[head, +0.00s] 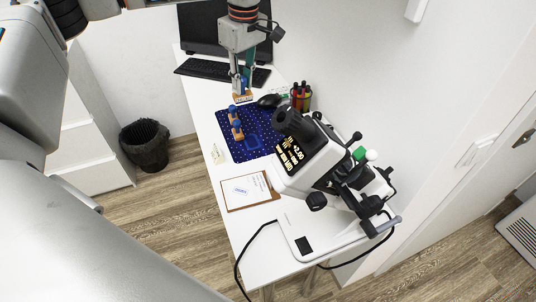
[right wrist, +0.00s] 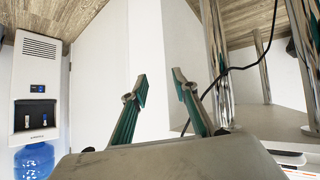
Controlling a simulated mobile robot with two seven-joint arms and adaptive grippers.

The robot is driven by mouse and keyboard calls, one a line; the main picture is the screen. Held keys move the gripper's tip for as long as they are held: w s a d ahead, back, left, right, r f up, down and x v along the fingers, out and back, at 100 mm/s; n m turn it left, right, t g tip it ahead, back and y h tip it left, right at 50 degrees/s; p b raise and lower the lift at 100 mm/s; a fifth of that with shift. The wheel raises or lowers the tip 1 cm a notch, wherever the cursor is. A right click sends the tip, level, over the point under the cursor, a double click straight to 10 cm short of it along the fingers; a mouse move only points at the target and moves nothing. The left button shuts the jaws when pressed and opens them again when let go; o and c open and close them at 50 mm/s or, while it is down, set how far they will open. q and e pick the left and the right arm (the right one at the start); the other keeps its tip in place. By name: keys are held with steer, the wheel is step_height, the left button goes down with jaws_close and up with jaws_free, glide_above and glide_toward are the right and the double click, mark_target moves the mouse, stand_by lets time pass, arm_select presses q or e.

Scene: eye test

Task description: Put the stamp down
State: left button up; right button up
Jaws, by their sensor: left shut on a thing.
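My left gripper (head: 243,82) comes down from the top of the head view, shut on a stamp (head: 243,98) with a wooden base and a blue handle. The stamp looks upright, over or near the far edge of the dark blue dotted mat (head: 262,122); I cannot tell whether it touches anything. Two other stamps with blue knobs, a far one (head: 233,111) and a near one (head: 237,129), stand along the mat's left side. In the right wrist view my right gripper (right wrist: 163,92) is open with nothing between its fingers.
On the white desk (head: 205,125) are a keyboard (head: 205,69), a black mouse (head: 268,101), a pen holder (head: 301,97), a clipboard (head: 250,191) and a large microscope-like device (head: 315,160). A black bin (head: 145,145) stands on the floor. A water dispenser (right wrist: 37,90) shows in the right wrist view.

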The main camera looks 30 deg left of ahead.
arm_select(q)
steer(key=shift+f, duration=0.1)
step_height(320, 180, down, 20)
steer(key=b, duration=0.3)
steer(key=shift+w+a+r, duration=0.1)
steer(key=shift+r, duration=0.25)
arm_select(e)
steer(key=shift+w+d+f, duration=0.45)
steer(key=shift+w+f, duration=0.05)
steer(key=shift+f, duration=0.3)
arm_select(q)
steer(key=o, duration=0.9)
steer(key=shift+c, duration=0.2)
arm_select(e)
steer(key=shift+s+f, duration=0.1)
steer(key=shift+s, duration=0.1)
